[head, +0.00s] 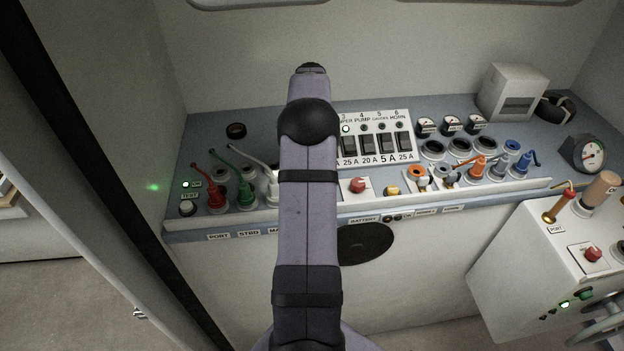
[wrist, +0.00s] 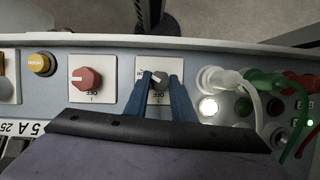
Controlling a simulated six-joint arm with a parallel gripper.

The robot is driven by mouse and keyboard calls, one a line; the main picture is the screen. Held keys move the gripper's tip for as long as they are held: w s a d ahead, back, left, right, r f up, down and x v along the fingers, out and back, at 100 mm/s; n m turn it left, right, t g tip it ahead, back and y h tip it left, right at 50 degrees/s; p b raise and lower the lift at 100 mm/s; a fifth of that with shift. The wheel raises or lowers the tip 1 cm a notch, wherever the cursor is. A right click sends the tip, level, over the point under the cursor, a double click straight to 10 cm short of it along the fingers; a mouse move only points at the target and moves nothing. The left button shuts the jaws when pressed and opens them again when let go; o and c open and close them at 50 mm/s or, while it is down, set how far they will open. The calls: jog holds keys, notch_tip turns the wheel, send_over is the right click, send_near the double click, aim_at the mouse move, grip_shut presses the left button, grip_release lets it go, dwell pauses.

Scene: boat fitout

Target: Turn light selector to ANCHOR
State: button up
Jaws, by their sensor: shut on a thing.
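In the wrist view, a small grey rotary knob (wrist: 161,83) with a pale pointer mark sits on a white plate (wrist: 174,66); it appears to be the light selector. An upside-down OFF label shows below it, but no ANCHOR label is legible. My gripper (wrist: 160,77) has its two blue fingers on either side of the knob and is shut on it. The pointer's exact position is hard to tell. In the head view my arm covers the selector and the gripper.
A red knob (wrist: 87,79) and a yellow HORN button (wrist: 41,64) sit left of the selector in the wrist view. White (wrist: 222,78), green and red plugs with cables stand close on its right. A breaker panel (head: 376,137) stands behind in the head view.

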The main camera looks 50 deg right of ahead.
jog(key=shift+m, duration=0.3)
jog(key=o, duration=1.1)
jog(key=shift+c, duration=0.2)
jog(key=shift+b+v, duration=0.5)
jog(key=shift+v, duration=3.2)
jog(key=shift+s, duration=0.1)
